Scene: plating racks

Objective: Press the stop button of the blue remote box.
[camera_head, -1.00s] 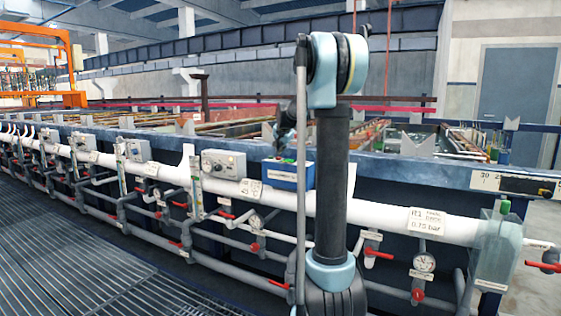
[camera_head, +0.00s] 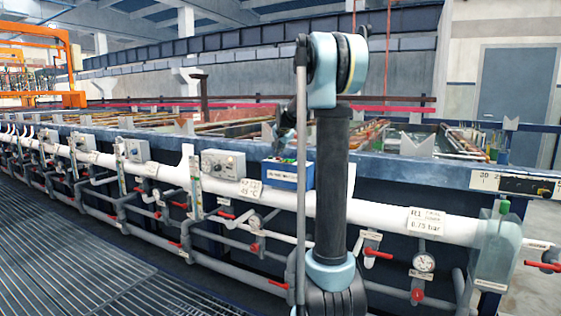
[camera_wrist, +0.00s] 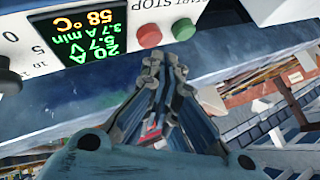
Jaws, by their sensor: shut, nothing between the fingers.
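The blue remote box (camera_head: 290,174) sits on the tank edge in the head view, partly hidden by my arm. In the wrist view its pale front panel (camera_wrist: 100,12) appears upside down, with a lit display (camera_wrist: 85,28). The red stop button (camera_wrist: 149,36) and the green start button (camera_wrist: 183,29) stand side by side beneath their labels. My gripper (camera_wrist: 164,62) is shut and empty. Its fingertips lie just below the two buttons in the wrist view, close to the red one. I cannot tell whether they touch. In the head view my gripper (camera_head: 282,138) is small and dark above the box.
A grey control box (camera_head: 223,163) stands left of the blue box. A white pipe (camera_head: 390,215) with red-handled valves and gauges runs along the tank front. Open tanks (camera_head: 430,143) lie behind the edge. The grated floor (camera_head: 90,250) at left is clear.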

